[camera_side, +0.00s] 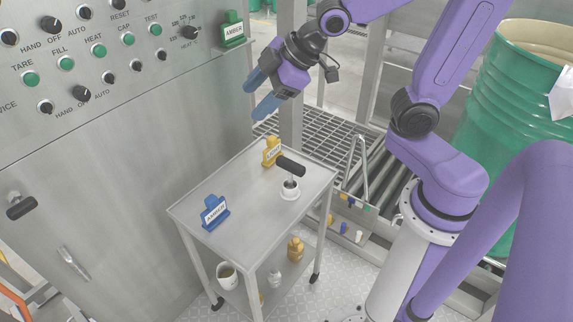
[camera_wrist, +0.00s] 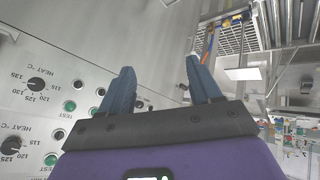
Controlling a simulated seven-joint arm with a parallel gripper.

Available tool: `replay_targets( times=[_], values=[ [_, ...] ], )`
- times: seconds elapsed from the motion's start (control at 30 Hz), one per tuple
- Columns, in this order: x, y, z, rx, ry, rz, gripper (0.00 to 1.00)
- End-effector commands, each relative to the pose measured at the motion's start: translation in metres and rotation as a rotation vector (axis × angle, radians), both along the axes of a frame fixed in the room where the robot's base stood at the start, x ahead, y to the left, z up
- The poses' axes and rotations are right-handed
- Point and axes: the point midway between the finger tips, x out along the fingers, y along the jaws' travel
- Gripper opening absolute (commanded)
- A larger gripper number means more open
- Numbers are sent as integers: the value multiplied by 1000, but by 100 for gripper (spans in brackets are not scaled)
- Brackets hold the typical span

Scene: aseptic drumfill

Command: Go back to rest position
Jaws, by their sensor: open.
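My gripper (camera_side: 262,95) has blue fingers and hangs in the air above the back edge of the steel cart (camera_side: 243,200), in front of the control panel (camera_side: 110,120). In the wrist view, my gripper (camera_wrist: 160,80) has its two blue fingers apart with nothing between them. The panel with its knobs and green buttons shows at left in the wrist view (camera_wrist: 60,75).
A green tagged clip (camera_side: 232,28) is on the panel's right edge. A green drum (camera_side: 510,95) stands at right.

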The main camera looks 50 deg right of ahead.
Motion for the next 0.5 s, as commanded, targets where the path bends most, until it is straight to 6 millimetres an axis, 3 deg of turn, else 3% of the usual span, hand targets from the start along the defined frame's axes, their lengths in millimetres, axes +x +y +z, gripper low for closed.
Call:
replay_targets(
  times=[0.27, 0.5],
  values=[
    [-79, 0, -34, -62, 259, 28, 63],
    [-150, -15, -53, -169, 452, 35, 63]
  ],
)
